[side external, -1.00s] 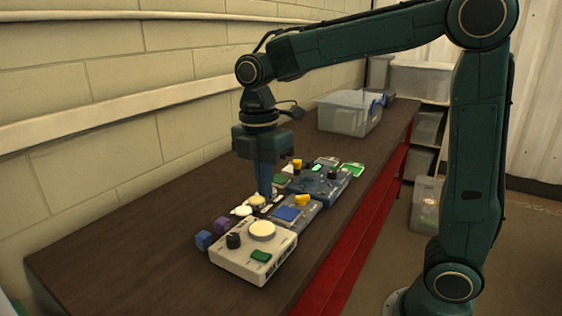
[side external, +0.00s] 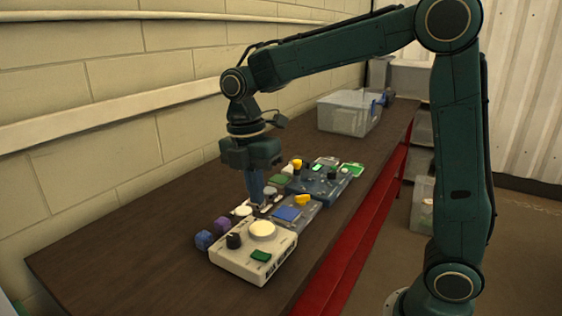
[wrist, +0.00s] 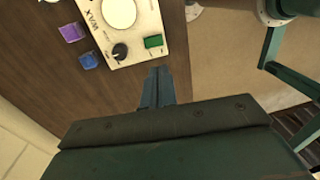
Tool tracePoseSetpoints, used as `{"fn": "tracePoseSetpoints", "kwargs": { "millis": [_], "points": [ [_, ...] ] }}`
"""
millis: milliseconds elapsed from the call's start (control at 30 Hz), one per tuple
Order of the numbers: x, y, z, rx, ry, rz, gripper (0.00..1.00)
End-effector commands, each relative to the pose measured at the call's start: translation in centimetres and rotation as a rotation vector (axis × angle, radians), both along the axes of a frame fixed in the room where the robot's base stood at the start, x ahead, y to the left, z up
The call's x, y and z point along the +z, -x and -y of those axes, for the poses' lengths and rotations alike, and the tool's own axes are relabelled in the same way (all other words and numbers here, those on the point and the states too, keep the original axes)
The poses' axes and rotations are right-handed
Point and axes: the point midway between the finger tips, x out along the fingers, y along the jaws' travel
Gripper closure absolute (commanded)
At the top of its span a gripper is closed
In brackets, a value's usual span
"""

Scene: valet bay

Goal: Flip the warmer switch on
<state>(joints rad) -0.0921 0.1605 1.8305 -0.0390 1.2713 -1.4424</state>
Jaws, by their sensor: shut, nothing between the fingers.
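A cream unit (side external: 240,262), lettered WAX in the wrist view (wrist: 130,25), stands at the near end of the bench. It carries a white round plate (side external: 262,230), a black knob (side external: 234,240) and a green switch (side external: 261,255). The green switch also shows in the wrist view (wrist: 153,42); I cannot tell which way it is set. My gripper (side external: 257,207) is shut and empty, pointing down behind the cream unit in the side view. In the wrist view my gripper's fingertips (wrist: 159,72) appear just below the switch, apart from it in the picture.
A grey unit with a blue pad (side external: 287,214) and yellow knob (side external: 303,200) stands beside the cream unit. A blue unit (side external: 322,182) is behind. Purple (side external: 222,224) and blue (side external: 203,240) blocks lie left. A clear bin (side external: 348,116) stands farther back. The front-left bench is clear.

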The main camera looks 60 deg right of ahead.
Motion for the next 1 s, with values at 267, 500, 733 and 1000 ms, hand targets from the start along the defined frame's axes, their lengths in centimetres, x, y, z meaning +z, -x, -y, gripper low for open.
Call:
{"fn": "tracePoseSetpoints", "kwargs": {
  "millis": [267,500,733,1000],
  "points": [
    [-3.4,0.5,0.0,0.001,0.001,-0.006,1.0],
    [-7.0,1.0,0.0,0.0,0.001,-0.005,1.0],
    [-10.3,1.4,0.0,0.0,0.001,-0.005,1.0],
    [-12.6,1.6,0.0,0.0,0.001,-0.002,1.0]
  ]
}}
